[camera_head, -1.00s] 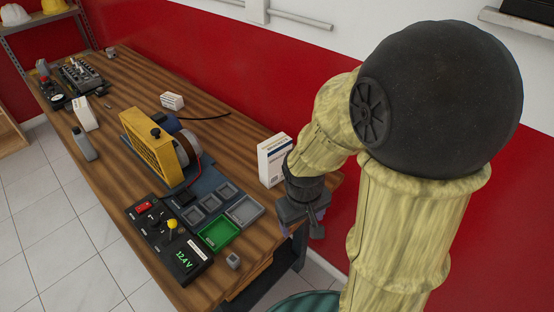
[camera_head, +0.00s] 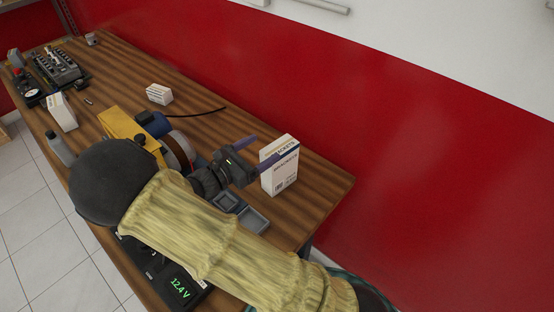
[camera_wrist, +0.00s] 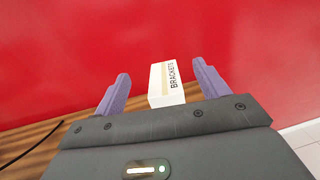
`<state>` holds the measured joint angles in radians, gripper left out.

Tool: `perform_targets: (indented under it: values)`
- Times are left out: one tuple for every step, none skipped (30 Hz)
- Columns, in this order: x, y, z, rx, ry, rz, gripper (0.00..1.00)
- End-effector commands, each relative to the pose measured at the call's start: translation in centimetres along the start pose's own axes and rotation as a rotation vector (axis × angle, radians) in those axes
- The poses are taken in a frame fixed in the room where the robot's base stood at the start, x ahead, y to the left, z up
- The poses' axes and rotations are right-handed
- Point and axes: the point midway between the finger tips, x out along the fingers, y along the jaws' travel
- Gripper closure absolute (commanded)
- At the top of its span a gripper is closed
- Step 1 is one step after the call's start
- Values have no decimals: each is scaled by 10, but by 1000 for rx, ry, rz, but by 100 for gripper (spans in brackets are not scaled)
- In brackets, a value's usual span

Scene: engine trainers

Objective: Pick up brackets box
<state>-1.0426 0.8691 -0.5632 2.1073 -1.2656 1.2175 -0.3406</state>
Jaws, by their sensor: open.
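The brackets box (camera_head: 280,172) is a white upright carton with a tan stripe and the word BRACKETS. It stands on the wooden table near the back edge, by the red wall. My gripper (camera_head: 264,149) is open at its left side, with purple fingers pointing toward it. Nothing is held. I cannot tell how far the fingers reach along its sides.
On the table (camera_head: 320,190), a yellow-guarded engine trainer (camera_head: 125,127) and grey trays (camera_head: 245,213) are close to my arm. A smaller white box (camera_head: 159,94) and a black cable (camera_head: 200,112) lie farther back. The red wall (camera_head: 380,140) is just behind the box.

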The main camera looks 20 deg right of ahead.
Motion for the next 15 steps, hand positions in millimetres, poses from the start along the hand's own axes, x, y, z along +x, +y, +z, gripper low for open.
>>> perform_targets:
  values:
    - [-1, 1, 0, -3, -6, 6, 26]
    - [-1, 2, 0, -4, -8, 7, 26]
    - [-1, 2, 1, -5, -9, 6, 26]
    - [0, 1, 1, -5, -9, 5, 26]
    - [0, 1, 1, -4, -8, 5, 26]
    - [1, 1, 1, -4, -8, 3, 26]
    - [1, 1, 0, -4, -7, 2, 26]
    - [2, 0, 0, -4, -7, 1, 26]
    - [2, 0, 0, -4, -7, -1, 26]
    - [2, 0, 0, -4, -7, -2, 26]
    - [3, 0, 0, -4, -7, -2, 26]
    - [3, 0, -2, -4, -7, -3, 26]
    - [3, 0, -3, -5, -7, -3, 26]
    - [3, 0, -6, -6, -7, -3, 26]
    - [3, 0, -10, -7, -7, -2, 26]
